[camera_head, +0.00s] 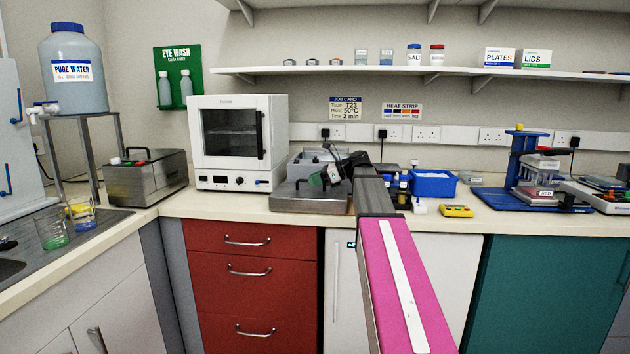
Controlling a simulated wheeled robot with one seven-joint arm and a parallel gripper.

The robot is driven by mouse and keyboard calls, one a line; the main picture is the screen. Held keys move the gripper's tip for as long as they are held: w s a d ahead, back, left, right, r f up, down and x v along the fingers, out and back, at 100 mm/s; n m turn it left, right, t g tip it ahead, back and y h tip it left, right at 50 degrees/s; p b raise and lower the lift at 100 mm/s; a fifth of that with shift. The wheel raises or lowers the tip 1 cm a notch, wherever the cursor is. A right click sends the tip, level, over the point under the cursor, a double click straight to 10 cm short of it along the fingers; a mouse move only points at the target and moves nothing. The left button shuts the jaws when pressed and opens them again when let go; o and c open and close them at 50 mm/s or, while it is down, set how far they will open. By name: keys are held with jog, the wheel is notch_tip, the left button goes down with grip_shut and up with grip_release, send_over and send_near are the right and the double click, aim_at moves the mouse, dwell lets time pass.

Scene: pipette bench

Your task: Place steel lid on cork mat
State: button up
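A flat steel lid (300,199) lies low over the worktop, in front of an open grey steel bath (305,162). My gripper (322,178) is at the end of my pink arm, over the right part of the lid. Its dark fingers are small here, and I cannot tell whether they are open or shut on the lid's handle. I cannot tell whether the lid rests on the surface or is held just above it. I cannot make out a cork mat; what lies under the lid is hidden.
A white oven (238,143) stands left of the lid. My arm hides part of the worktop. A shelf (400,72) runs above.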

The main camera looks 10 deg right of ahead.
jog(key=shift+o, duration=0.6)
jog(key=shift+r, duration=0.1)
jog(key=shift+d+r, duration=0.1)
jog(key=shift+r, duration=0.05)
jog(key=v, duration=1.1)
jog(key=shift+s+d+r, duration=0.1)
jog(key=shift+d, duration=0.25)
